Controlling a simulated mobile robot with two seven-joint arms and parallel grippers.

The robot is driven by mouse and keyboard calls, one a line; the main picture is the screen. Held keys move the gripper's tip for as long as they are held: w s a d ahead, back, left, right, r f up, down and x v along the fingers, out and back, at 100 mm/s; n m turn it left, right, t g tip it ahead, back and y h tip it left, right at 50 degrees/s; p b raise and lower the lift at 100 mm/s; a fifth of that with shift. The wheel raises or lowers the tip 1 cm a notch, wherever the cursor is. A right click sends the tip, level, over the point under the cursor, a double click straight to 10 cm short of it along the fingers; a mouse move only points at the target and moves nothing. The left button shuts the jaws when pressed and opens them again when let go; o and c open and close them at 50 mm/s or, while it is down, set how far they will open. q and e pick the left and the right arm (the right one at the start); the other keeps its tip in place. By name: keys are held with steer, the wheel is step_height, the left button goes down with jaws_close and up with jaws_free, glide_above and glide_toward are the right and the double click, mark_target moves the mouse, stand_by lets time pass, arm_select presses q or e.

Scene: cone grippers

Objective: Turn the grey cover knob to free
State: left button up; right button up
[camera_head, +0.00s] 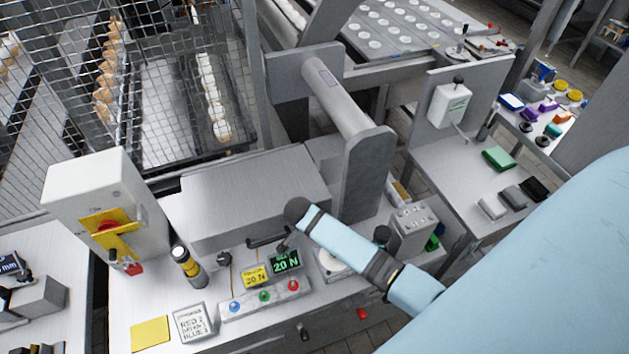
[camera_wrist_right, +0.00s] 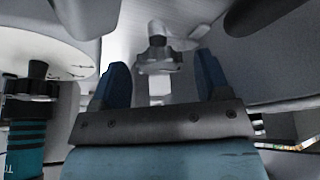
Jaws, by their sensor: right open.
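In the right wrist view, a grey knob-like piece (camera_wrist_right: 157,58) with a rounded top and a wider lower part stands beyond my right gripper (camera_wrist_right: 160,78). It lies in line with the gap between the two dark blue fingers. The fingers are apart, with nothing visibly held. I cannot tell for sure that this piece is the cover knob. In the head view my light blue right arm reaches in from the right over the bench; its fingers are not clearly visible there. A grey box-shaped cover (camera_head: 250,195) sits on the bench beside the arm's end. My left gripper is not in view.
A black handle (camera_head: 266,240) is at the cover's front. Two small displays (camera_head: 286,260) and a button strip (camera_head: 264,298) lie before it. A yellow-banded post (camera_head: 187,265) and a switch box (camera_head: 100,205) stand left. A white dial (camera_wrist_right: 40,45) shows close by in the wrist view.

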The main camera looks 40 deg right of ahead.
steer(key=shift+f, duration=0.1)
steer(key=c, duration=0.9)
steer(key=shift+n, duration=0.4)
steer(key=n, duration=0.2)
steer(key=n+t, duration=0.1)
steer(key=n, duration=0.1)
steer(key=shift+s+d+t+y, duration=0.1)
steer(key=shift+t+y, duration=0.2)
steer(key=shift+y, duration=0.1)
steer(key=n, duration=0.2)
steer(key=n+t+y, duration=0.1)
steer(key=n, duration=0.1)
steer(key=shift+d+n+y, duration=0.1)
steer(key=shift+n+y, duration=0.2)
steer(key=n, duration=0.2)
steer(key=n+y, duration=0.1)
steer(key=n, duration=0.1)
steer(key=shift+d+y, duration=0.1)
steer(key=shift+y, duration=0.2)
steer(key=n+y, duration=0.1)
steer(key=n, duration=0.3)
steer(key=shift+y, duration=0.3)
steer(key=shift+n, duration=0.4)
